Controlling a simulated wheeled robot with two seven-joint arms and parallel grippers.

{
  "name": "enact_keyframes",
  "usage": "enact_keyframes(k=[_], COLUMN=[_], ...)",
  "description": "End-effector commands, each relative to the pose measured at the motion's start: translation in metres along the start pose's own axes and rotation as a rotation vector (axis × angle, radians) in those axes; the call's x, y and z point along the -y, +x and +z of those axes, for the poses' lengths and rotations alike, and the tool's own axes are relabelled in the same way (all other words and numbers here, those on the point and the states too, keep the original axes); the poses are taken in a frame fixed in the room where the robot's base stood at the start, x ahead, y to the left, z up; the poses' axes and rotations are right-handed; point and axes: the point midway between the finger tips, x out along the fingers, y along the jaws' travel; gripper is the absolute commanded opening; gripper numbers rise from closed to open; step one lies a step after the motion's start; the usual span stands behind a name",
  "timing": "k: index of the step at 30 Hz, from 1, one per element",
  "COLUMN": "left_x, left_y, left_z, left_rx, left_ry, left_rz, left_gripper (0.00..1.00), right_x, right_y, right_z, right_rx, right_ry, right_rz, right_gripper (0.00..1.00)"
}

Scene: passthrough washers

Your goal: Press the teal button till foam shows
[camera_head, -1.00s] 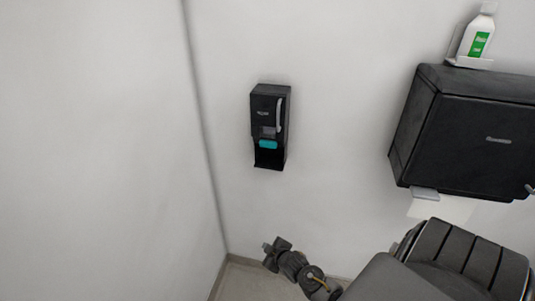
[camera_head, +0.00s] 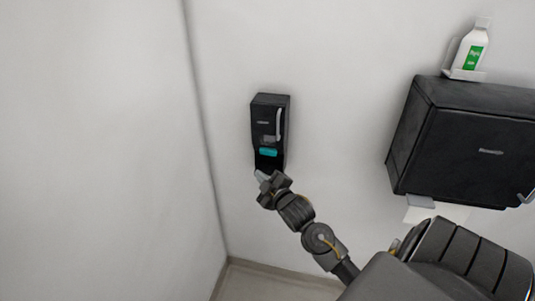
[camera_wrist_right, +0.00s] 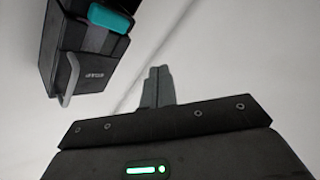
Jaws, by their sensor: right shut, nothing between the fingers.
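The black soap dispenser (camera_head: 262,112) is fixed to the wall, with its teal button (camera_head: 268,152) low on its front. My right gripper (camera_head: 261,176) is shut and empty, in front of the dispenser's lower end and below the button in the head view. It covers part of the dispenser's bottom tray. In the right wrist view the dispenser (camera_wrist_right: 82,55) and teal button (camera_wrist_right: 110,18) are at the upper left. The shut fingers (camera_wrist_right: 158,75) are to the right of them, apart from the button. No foam shows. My left gripper is out of view.
A large black paper towel dispenser (camera_head: 455,140) hangs on the wall at the right, with white paper (camera_head: 420,214) below it. A white bottle with a green label (camera_head: 472,48) stands on a small shelf above it. A wall corner lies left of the soap dispenser.

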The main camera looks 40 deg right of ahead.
Motion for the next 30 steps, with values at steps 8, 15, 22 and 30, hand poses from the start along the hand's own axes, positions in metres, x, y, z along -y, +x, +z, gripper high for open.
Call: enact_keyframes(k=[8,15,22,30], left_x=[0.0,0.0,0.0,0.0], left_y=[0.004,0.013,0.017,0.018], left_z=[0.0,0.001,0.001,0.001], left_rx=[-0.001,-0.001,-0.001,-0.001], left_ry=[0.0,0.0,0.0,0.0], left_rz=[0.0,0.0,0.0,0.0], left_gripper=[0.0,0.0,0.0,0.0], right_x=[-0.004,-0.02,-0.035,-0.043], right_y=[0.008,0.03,0.049,0.06], right_z=[0.006,0.023,0.036,0.044], right_rx=[0.0,0.001,0.001,0.0], right_ry=[-0.001,-0.002,-0.002,0.0], right_rz=[0.001,0.002,0.0,-0.001], right_gripper=[0.0,0.0,0.0,0.0])
